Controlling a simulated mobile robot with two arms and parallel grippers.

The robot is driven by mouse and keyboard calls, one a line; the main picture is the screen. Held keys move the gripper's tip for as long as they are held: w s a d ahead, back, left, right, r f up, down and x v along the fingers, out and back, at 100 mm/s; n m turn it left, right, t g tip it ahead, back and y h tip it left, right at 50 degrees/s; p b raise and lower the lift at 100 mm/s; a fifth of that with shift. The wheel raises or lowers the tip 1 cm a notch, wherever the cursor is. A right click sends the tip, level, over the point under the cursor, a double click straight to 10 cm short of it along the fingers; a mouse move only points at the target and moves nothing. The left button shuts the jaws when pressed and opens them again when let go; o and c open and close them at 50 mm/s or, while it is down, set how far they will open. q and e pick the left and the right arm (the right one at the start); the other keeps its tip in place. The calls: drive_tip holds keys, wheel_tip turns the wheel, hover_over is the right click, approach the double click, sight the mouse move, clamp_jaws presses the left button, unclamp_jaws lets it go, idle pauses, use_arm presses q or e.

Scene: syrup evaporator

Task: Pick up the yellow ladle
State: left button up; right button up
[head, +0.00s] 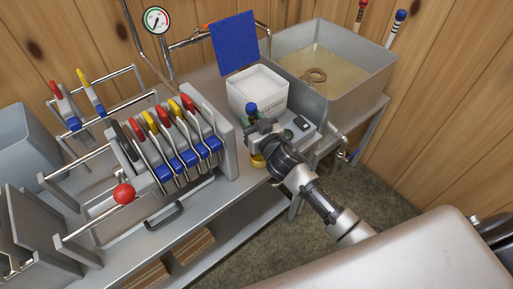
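I cannot clearly make out a whole ladle. A small yellow rounded piece (258,161) shows just under my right gripper (256,138) at the bench's front edge; it may be part of the yellow ladle, but the gripper hides most of it. My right gripper reaches in from the lower right, and its fingers are too small and covered to tell if they are open or shut, or touching the yellow piece. Yellow-tipped handles (150,122) also stand among red ones in the rack at left. My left gripper is out of view.
A white square tub (257,91) and a blue-topped item (252,109) stand close behind the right gripper. A steel basin of amber liquid (335,72) is behind right. A grey rack wall (222,135) stands left of the gripper. A red ball knob (124,194) is at front left.

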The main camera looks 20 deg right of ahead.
sight(255, 111)
clamp_jaws()
drive_tip(key=shift+r, duration=0.15)
drive_tip(key=shift+r, duration=0.25)
wheel_tip(255, 111, up, 4)
drive_tip(key=shift+d+f+p, duration=0.1)
drive_tip(key=shift+d+p, duration=0.05)
drive_tip(key=shift+p, duration=0.25)
drive_tip(key=s+d+r, duration=0.6)
drive_tip(key=s+d, duration=0.1)
drive_tip(key=d, duration=0.2)
drive_tip(key=shift+r, duration=0.25)
